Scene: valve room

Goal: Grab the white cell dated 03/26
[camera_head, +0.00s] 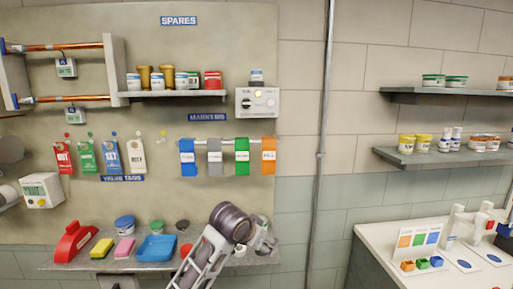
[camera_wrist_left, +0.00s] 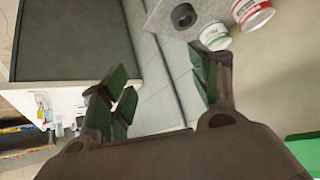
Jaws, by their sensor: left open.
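The spares shelf (camera_head: 175,94) under the SPARES sign carries several small containers: white ones with blue bands (camera_head: 133,81), gold ones (camera_head: 169,76), a green-marked one (camera_head: 193,79) and a red one (camera_head: 213,80). No date is legible, so I cannot tell which is the white cell. My left gripper (camera_head: 264,241) is low, near the lower shelf's right end. In the left wrist view (camera_wrist_left: 160,90) its fingers are apart and empty.
The lower shelf (camera_head: 70,266) holds a blue tray (camera_head: 157,248), sponges and jars. Coloured tags and straps hang on the board above. A vertical pipe (camera_head: 322,150) stands right. In the left wrist view, white jars (camera_wrist_left: 215,36) and a dark ring (camera_wrist_left: 184,16) lie beyond the fingers.

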